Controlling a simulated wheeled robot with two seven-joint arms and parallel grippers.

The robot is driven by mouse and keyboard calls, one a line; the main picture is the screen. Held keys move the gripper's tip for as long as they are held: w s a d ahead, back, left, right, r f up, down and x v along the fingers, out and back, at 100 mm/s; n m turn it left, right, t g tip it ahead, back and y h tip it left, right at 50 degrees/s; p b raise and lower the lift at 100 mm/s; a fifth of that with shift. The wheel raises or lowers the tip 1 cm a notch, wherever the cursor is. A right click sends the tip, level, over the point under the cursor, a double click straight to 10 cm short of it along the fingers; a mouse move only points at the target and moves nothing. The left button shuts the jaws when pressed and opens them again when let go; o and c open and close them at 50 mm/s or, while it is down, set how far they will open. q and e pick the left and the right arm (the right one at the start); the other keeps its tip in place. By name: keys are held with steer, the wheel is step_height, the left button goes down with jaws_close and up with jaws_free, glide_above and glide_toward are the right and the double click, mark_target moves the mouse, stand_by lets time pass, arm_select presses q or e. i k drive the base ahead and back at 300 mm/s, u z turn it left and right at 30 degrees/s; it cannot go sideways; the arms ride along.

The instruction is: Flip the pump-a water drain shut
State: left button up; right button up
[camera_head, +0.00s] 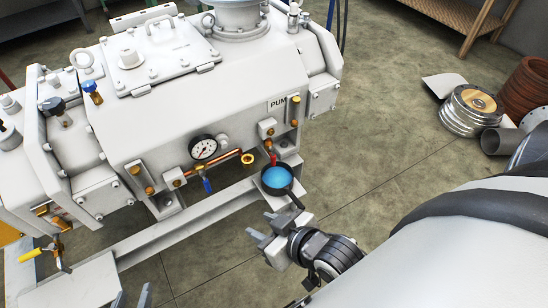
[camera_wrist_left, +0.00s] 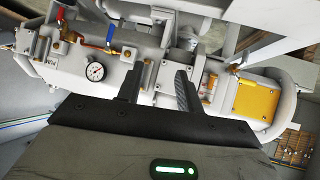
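The pump-a housing (camera_head: 180,110) is a big white block with a "PUMP" label and a pressure gauge (camera_head: 203,147). A small red-handled valve (camera_head: 273,158) sits at its lower right front, just above a round dark pan of blue liquid (camera_head: 277,178). The red handle (camera_wrist_left: 57,14) also shows at the left wrist view's top left. A blue-handled valve (camera_head: 207,185) hangs on the copper pipe, and it shows in the left wrist view (camera_wrist_left: 110,32). My left gripper (camera_wrist_left: 157,88) is open and empty, facing the pump. My right gripper (camera_head: 266,228) is open below the pan, apparently empty.
A yellow-handled valve (camera_head: 35,254) is at the lower left. A white frame rail (camera_head: 190,222) runs below the pump. Metal coils and drums (camera_head: 472,108) stand at the right. The floor between them and the pump is clear.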

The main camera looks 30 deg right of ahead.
mark_target(272, 148)
steer(key=z, duration=2.45)
steer(key=i, duration=0.45)
steer(key=u, duration=1.3)
